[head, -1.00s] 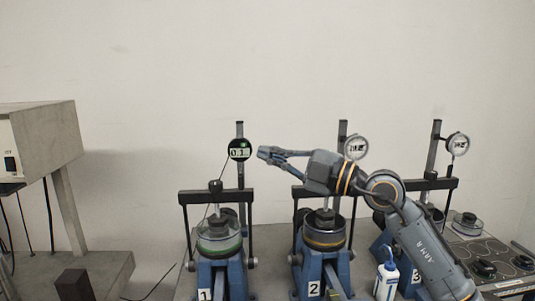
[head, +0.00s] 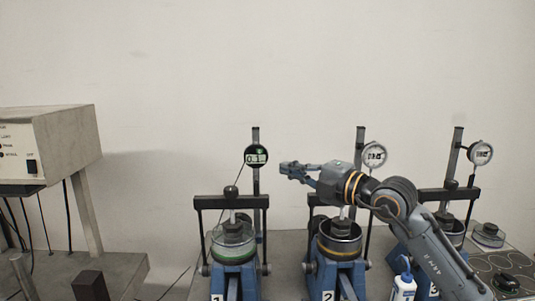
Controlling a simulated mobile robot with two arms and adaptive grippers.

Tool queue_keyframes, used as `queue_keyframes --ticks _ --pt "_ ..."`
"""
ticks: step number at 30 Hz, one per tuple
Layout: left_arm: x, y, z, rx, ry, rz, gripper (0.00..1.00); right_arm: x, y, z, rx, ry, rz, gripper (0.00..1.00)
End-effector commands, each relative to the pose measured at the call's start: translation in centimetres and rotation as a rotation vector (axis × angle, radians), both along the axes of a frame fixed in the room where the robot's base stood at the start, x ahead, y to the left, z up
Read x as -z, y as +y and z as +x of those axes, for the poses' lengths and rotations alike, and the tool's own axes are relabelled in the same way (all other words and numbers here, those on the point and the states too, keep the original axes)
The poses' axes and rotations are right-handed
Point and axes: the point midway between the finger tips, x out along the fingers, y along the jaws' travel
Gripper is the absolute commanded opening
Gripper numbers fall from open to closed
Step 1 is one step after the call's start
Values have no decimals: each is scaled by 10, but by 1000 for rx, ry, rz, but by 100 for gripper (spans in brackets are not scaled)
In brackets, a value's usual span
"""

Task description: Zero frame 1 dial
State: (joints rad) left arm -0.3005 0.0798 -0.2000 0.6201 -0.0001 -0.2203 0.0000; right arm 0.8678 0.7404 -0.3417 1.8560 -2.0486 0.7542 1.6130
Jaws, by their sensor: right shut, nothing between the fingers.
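Frame 1 (head: 236,250) is the blue lever frame at the left of the row, with a dark crossbar and a clear, green-rimmed cell. Its dial (head: 256,156) is round and black with a lit digital readout, high on the dark post; the digits are too small to read surely. My right gripper (head: 284,169) is to the right of this dial, at about its height, pointing left at it. Its fingers are shut and empty, and a small gap shows between fingertips and dial. My left gripper is not in view.
Another white-faced dial (head: 480,153) is on the third frame. A white bottle (head: 403,287) stands in front. A grey box (head: 45,143) is at left.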

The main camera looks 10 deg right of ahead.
Motion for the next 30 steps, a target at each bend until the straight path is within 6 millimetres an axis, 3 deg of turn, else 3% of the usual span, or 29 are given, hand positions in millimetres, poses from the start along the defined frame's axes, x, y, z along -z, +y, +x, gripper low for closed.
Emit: queue_keyframes --ticks 1,10,15,21,30 --pt "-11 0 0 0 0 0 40 -7 7 9 -2 2 5 0" --pt "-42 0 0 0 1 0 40 -7 42 63 -1 1 1 0" --pt "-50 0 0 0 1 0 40 -3 34 86 1 2 1 0" --pt "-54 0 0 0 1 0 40 -1 31 97 0 1 1 0" --pt "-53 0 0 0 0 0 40 0 31 98 0 -1 1 0"
